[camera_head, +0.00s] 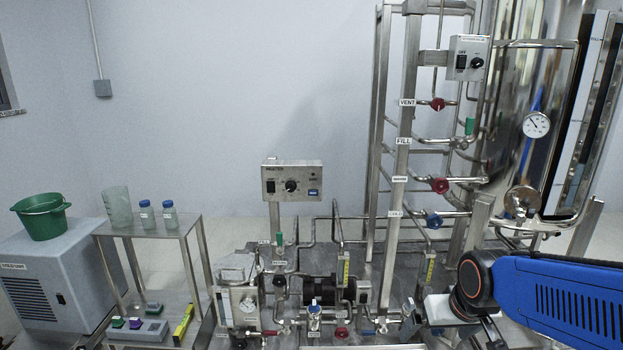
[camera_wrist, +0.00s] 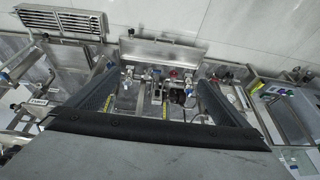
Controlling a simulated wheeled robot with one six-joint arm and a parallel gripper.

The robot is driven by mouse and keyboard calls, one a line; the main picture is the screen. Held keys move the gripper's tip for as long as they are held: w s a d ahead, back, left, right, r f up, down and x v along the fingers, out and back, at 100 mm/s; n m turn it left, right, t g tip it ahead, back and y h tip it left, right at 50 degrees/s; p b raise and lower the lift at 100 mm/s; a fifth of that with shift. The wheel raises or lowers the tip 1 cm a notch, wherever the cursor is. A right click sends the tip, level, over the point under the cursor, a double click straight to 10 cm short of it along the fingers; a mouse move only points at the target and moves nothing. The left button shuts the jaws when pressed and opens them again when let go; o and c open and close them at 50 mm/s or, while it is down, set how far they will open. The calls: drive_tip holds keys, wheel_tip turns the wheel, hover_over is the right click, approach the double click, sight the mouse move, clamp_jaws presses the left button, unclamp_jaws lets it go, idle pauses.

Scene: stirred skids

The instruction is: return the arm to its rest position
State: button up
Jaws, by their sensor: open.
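My gripper (camera_wrist: 157,84) shows in the wrist view with its two dark fingers spread wide apart and nothing between them. Beyond the fingers lie the skid's pipes and valves, apart from the fingertips as far as I can tell. In the head view my blue arm (camera_head: 560,300) reaches in from the right edge, with a dark round joint at its left end. The arm hangs in front of the skid's lower right part. The fingers cannot be made out clearly in the head view.
The steel skid frame (camera_head: 398,150) carries red and blue valves and a pressure gauge (camera_head: 536,125) on a shiny tank. A control box (camera_head: 291,181) stands mid-skid. At left are a steel side table (camera_head: 165,228), a grey chiller (camera_head: 45,280) and a green bucket (camera_head: 42,217).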

drive_tip(key=s+d+r, duration=0.2)
drive_tip(key=s+r, duration=0.4)
drive_tip(key=s, duration=0.5)
drive_tip(key=shift+s, duration=0.25)
idle(1.5)
